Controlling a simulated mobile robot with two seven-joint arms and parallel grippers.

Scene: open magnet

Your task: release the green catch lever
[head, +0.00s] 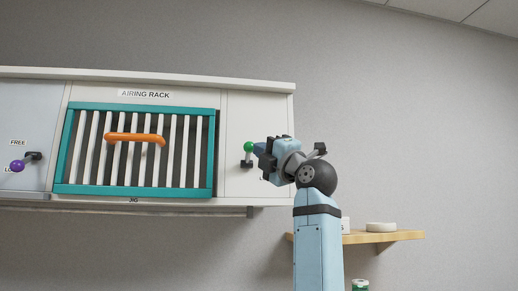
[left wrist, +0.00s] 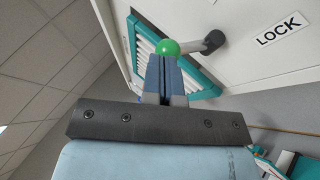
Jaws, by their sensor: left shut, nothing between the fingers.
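The green catch lever (head: 249,147) is on the white cabinet face, right of the teal-framed airing rack (head: 211,165). It has a green ball knob on a dark pivot. My left gripper (head: 258,150) is shut and empty, right beside the knob. A LOCK label (left wrist: 280,28) is right of the pivot there. I cannot tell whether the fingers touch the knob. My right gripper is not in view.
The airing rack has white slats and an orange handle (head: 134,138). A purple-knobbed lever (head: 18,166) is at the far left below a FREE label. A wooden shelf (head: 400,236) with pale items is at lower right. The wall right of the cabinet is bare.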

